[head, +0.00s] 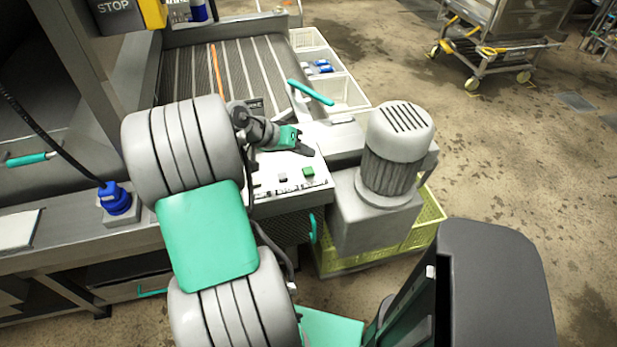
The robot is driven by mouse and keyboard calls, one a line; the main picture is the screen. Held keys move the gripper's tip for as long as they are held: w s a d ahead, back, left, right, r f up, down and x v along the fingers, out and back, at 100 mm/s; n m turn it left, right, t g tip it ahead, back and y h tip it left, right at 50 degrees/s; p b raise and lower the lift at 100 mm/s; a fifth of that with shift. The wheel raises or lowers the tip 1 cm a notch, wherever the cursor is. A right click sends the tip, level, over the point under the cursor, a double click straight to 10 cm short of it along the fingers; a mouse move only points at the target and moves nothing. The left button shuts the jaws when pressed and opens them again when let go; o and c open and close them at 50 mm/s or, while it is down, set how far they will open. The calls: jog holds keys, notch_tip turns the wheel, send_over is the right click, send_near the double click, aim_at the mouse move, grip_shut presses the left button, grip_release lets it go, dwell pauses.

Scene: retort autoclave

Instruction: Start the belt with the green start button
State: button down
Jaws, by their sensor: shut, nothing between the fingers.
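The green start button (308,172) is a small green square on a white control panel (318,190), at the panel's right side. A grey button (282,177) sits to its left. My gripper (311,151) is shut and empty, with its dark fingertips just above and beyond the green button in the picture. I cannot tell how high the tips are over the panel, and they look apart from the button. The belt (230,75) is a dark slatted conveyor behind the panel. My arm hides the panel's left part.
A large grey motor (398,140) stands right of the panel, over a yellow-green crate (430,212). White bins (347,92) with blue items line the belt's right side. A teal handle bar (310,92) lies beyond the gripper. A wheeled metal cart (495,45) stands far right.

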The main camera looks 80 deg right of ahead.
aim_at(305, 171)
jog(key=shift+f+b, duration=0.85)
jog(key=shift+f, duration=0.95)
dwell(0.5)
jog(key=shift+w+f, duration=0.15)
jog(key=shift+f, duration=0.25)
